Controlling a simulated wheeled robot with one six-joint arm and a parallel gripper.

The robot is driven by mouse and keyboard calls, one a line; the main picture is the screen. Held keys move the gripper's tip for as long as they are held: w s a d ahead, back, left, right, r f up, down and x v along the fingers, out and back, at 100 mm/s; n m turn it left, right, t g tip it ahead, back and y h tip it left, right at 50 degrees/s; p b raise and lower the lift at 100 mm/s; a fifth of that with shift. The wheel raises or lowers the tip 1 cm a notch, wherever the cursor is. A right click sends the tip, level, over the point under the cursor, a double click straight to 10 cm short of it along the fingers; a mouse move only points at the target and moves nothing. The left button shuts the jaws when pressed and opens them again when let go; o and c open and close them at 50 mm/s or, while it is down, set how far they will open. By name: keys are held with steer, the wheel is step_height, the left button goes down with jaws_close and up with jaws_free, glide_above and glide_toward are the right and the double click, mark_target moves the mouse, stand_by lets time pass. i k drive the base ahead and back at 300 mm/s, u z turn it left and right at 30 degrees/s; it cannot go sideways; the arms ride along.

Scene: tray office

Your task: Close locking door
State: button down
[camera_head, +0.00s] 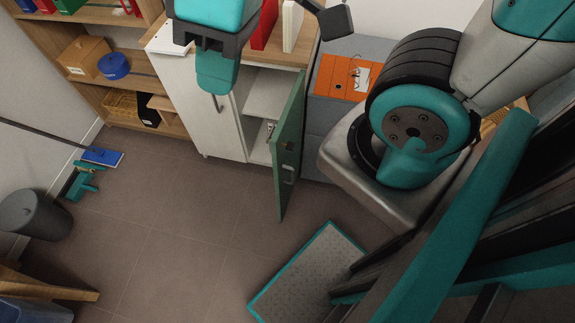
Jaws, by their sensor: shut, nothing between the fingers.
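A white cabinet (221,119) with a wooden top stands at the back. Its green door (289,145) stands wide open, swung out toward the floor in front. The door carries a dark lock fitting (288,146) and a small metal handle (289,170). Pale shelves (271,93) show inside the open compartment. My gripper (216,88), teal and dark grey, points down in front of the cabinet's left part, left of and apart from the green door. It is shut and empty. A thin grey hooked piece (217,104) shows just below it; I cannot tell what it belongs to.
Wooden shelves (104,85) stand at the left. A grey bin (35,214) and blue mop (102,156) are on the left floor. The middle floor is clear.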

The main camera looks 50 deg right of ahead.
mark_target(289, 128)
steer(key=z, duration=0.5)
steer(key=k, duration=0.9)
steer(key=u, duration=0.95)
steer(key=i, duration=0.45)
steer(key=z, duration=0.15)
